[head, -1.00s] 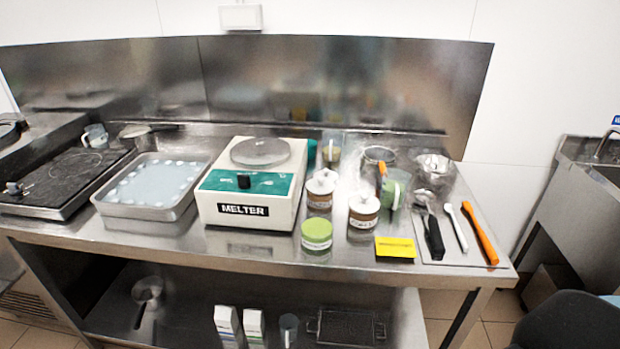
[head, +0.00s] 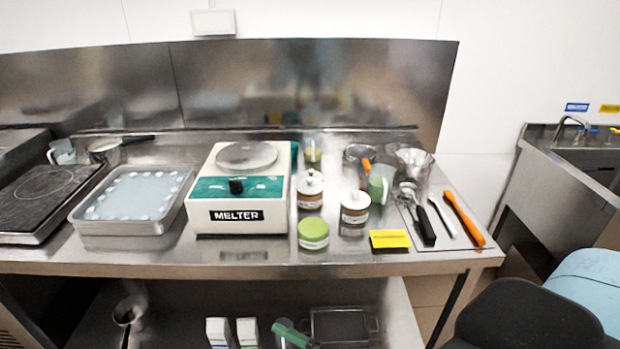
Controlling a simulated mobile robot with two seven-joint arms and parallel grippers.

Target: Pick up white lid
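Two small brown jars with white knobbed lids stand on the steel counter right of the melter. One white lid (head: 311,180) is on the rear jar (head: 310,199). The other white lid (head: 355,199) is on the front jar (head: 354,216), a little nearer and to the right. Both lids sit on their jars, apart from each other. Neither of my grippers is in view.
The melter (head: 226,227) stands left of the jars, with a tray (head: 130,227) beyond. Dark and blue rounded shapes fill the lower right.

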